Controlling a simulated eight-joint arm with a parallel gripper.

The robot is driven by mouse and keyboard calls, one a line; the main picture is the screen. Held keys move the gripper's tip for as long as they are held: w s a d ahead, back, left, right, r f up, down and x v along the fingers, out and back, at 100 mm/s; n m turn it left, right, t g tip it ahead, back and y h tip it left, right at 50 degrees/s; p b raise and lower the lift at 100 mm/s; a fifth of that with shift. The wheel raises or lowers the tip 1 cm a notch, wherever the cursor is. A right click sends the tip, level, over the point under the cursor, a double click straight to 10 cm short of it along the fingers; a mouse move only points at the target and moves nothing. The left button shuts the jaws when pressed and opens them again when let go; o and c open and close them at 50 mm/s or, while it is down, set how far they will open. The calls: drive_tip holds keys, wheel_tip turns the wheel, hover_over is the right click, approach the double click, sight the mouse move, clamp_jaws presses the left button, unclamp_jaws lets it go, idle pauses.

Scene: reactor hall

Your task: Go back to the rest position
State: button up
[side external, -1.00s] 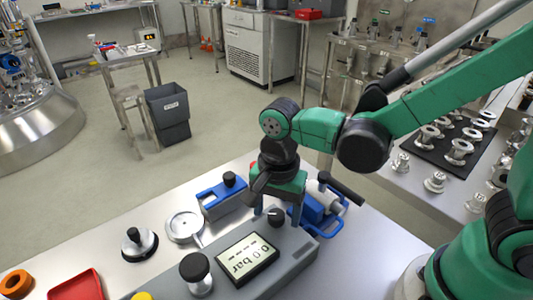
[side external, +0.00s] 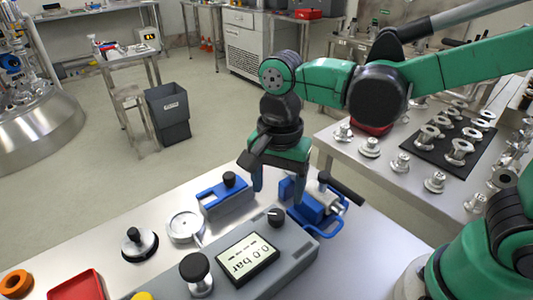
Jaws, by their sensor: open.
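My gripper (side external: 271,185) is green with dark joints and points down over the work table. It is open, with its two fingers apart and nothing seen between them. It hangs above the back edge of the grey control box (side external: 222,285), near the black knob (side external: 276,218). The box's display (side external: 248,258) reads 0.0 bar. The knob is clear of the fingers in this view.
A blue fixture (side external: 225,197) stands left of my gripper and a blue-handled device (side external: 318,205) right of it. A round gauge (side external: 185,226), a black-knobbed disc (side external: 138,243) and a red tray (side external: 77,286) lie farther left. A side table holds several metal fittings (side external: 400,163).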

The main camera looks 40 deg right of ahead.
drive_tip(key=d+n+t, duration=0.2)
drive_tip(key=d+n, duration=0.1)
drive_tip(key=d+r+n+t, duration=0.1)
drive_tip(key=d+n+t, duration=0.1)
drive_tip(key=d+n, duration=0.1)
drive_tip(key=d+r+n+t, duration=0.1)
drive_tip(key=d+n+t, duration=0.1)
drive_tip(key=d+n, duration=0.1)
drive_tip(key=shift+s+d+r+n, duration=0.15)
drive_tip(key=shift+d+r+n, duration=0.1)
drive_tip(key=shift+n, duration=0.55)
drive_tip(key=shift+d+n+t, duration=0.5)
drive_tip(key=shift+n+t, duration=0.1)
drive_tip(key=shift+n, duration=0.2)
drive_tip(key=shift+c, duration=0.2)
